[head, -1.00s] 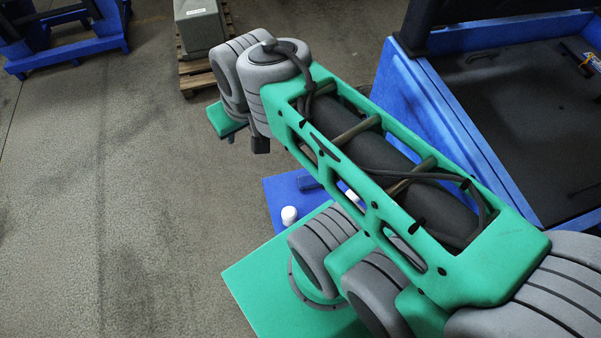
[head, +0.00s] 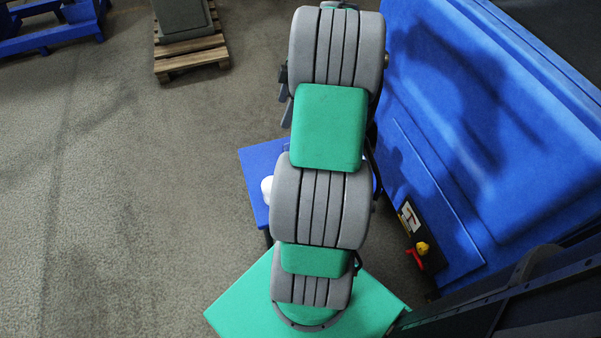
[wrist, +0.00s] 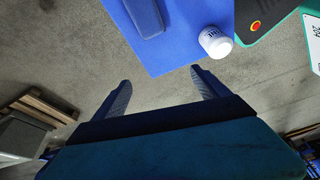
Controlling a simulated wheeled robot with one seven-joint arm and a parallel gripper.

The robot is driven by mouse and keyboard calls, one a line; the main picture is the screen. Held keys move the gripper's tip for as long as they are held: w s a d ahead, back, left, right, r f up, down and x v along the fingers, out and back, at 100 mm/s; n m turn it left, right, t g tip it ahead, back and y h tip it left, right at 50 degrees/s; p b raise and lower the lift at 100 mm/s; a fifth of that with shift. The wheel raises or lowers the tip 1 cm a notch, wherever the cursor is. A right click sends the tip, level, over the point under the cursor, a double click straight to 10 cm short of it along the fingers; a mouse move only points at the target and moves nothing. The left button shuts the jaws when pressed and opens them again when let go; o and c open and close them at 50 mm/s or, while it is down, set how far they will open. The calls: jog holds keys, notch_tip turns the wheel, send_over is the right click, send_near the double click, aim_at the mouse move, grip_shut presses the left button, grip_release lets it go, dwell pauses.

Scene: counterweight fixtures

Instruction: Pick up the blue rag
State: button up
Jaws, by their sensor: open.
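A folded dark blue cloth, which looks like the blue rag (wrist: 147,17), lies on a flat blue tabletop (wrist: 185,48) at the top of the wrist view. Its upper part is cut off by the frame edge. In the head view my arm hides most of the tabletop (head: 256,172), and I cannot make out the rag there. My gripper (wrist: 161,76) is open, with bare floor showing between its fingers. In the wrist picture the fingers are below the tabletop's edge, apart from the rag.
A white lidded container (wrist: 215,42) stands at the tabletop's edge, right of the rag. It also shows in the head view (head: 266,189). A large blue machine (head: 450,130) with a gauge and knobs stands close to my arm's right. A wooden pallet (head: 190,58) stands behind; the left floor is clear.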

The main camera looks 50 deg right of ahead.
jog(key=shift+n+y, duration=0.4)
jog(key=shift+n, duration=0.5)
jog(key=s+d+f+b, duration=0.1)
jog(key=d+f, duration=0.1)
jog(key=f, duration=0.2)
jog(key=s+d+f+b, duration=0.1)
jog(key=s+d+f, duration=0.1)
jog(key=f, duration=0.2)
jog(key=s+d+f+b, duration=0.1)
jog(key=d+f+b, duration=0.1)
jog(key=f, duration=0.1)
jog(key=shift+s+d+f, duration=0.15)
jog(key=shift+f, duration=0.25)
jog(key=b+x, duration=0.1)
jog(key=x, duration=0.2)
jog(key=b+x, duration=0.2)
jog(key=x, duration=0.2)
jog(key=shift+w, duration=0.25)
jog(key=shift+f, duration=0.25)
jog(key=c, duration=1.5)
jog(key=shift+o, duration=0.2)
jog(key=shift+r, duration=0.1)
